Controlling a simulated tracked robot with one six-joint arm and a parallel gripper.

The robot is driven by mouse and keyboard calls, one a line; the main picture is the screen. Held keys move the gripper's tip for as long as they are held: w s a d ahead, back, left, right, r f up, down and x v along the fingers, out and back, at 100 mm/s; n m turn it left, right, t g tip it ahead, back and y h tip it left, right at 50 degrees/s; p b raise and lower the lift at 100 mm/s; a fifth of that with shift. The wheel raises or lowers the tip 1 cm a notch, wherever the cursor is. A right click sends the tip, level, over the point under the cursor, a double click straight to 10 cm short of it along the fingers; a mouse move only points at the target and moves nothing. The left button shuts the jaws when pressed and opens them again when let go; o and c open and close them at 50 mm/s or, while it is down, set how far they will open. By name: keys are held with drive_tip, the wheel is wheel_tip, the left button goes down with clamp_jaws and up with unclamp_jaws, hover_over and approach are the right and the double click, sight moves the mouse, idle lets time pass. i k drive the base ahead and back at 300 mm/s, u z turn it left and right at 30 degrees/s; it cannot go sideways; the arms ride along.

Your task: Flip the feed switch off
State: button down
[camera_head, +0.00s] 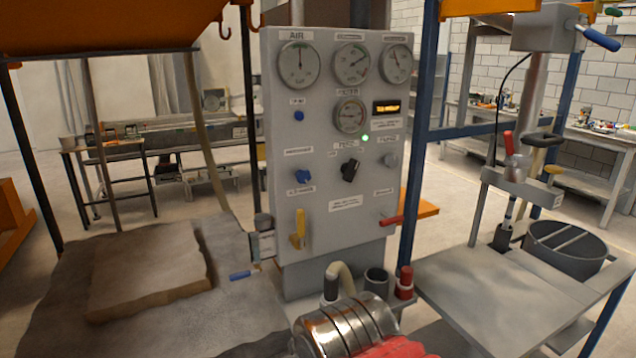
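A grey control panel (323,226) stands upright in the middle of the view. A black rotary switch (350,170) sits near its centre, its handle tilted from vertical. The small label above it is too blurred to read surely, so I cannot tell for certain that it is the feed switch. A green lamp (365,138) is lit just above it to the right. Nothing touches the switch.
The panel also carries gauges (299,65), blue knobs (303,177), a yellow lever (298,229) and a red lever (391,221). A banded metal cylinder (345,325) is at the bottom. A stone slab (150,268) lies left; a grey bench (480,285) stands right.

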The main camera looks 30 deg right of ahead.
sight(348, 169)
drive_tip(key=u, duration=1.55)
drive_tip(key=k, duration=1.15)
drive_tip(key=z, duration=0.55)
drive_tip(key=i, duration=1)
drive_tip(key=z, duration=0.05)
